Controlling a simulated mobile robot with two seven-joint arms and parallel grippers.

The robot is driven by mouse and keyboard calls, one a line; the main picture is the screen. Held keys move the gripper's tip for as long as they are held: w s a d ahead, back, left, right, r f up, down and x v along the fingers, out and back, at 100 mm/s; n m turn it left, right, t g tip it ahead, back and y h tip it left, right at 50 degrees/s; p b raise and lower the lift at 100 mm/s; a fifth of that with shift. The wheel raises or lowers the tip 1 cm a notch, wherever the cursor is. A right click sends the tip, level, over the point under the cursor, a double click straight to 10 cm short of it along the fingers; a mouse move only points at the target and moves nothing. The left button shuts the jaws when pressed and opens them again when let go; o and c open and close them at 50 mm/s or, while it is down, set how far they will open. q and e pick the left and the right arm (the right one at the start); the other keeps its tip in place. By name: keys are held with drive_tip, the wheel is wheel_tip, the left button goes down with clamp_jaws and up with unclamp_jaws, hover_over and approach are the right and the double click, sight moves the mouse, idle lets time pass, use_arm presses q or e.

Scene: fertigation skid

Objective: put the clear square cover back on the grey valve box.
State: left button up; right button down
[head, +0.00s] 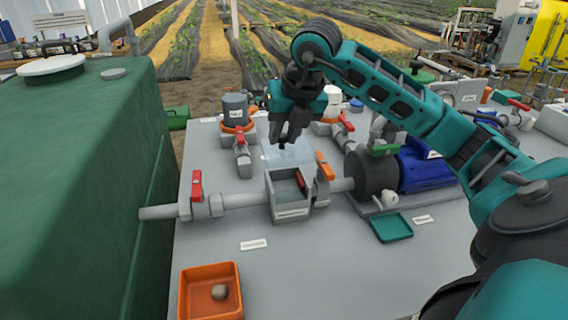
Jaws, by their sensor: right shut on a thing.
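The grey valve box (291,211) sits in the pipe line on the skid top. Its top is open and part of an inner wall shows. My right gripper (284,146) points down behind the box and is shut on the clear square cover (272,157). The cover is see-through and faint, so its exact height and tilt are hard to tell. It appears just beyond the far edge of the box, apart from the opening. My left gripper is not in view.
A red-handled valve (197,187) stands left of the box and an orange-handled valve (324,168) close on its right. A pump with a blue motor (420,168) stands further right. An orange tray (210,301) holds a round grey thing. The front skid top is mostly clear.

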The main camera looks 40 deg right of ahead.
sight(288, 152)
wheel_tip(288, 152, down, 2)
drive_tip(key=shift+f, duration=0.2)
wheel_tip(288, 152, down, 3)
drive_tip(key=shift+f+b, duration=0.2)
drive_tip(key=shift+b, duration=0.25)
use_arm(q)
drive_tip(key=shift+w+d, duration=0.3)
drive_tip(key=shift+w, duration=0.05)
use_arm(e)
drive_tip(key=shift+f+b, duration=0.5)
drive_tip(key=c, duration=0.9)
unclamp_jaws()
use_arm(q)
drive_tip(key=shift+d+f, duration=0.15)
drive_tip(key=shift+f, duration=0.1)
use_arm(e)
drive_tip(key=shift+o, duration=0.2)
drive_tip(key=shift+r, duration=0.1)
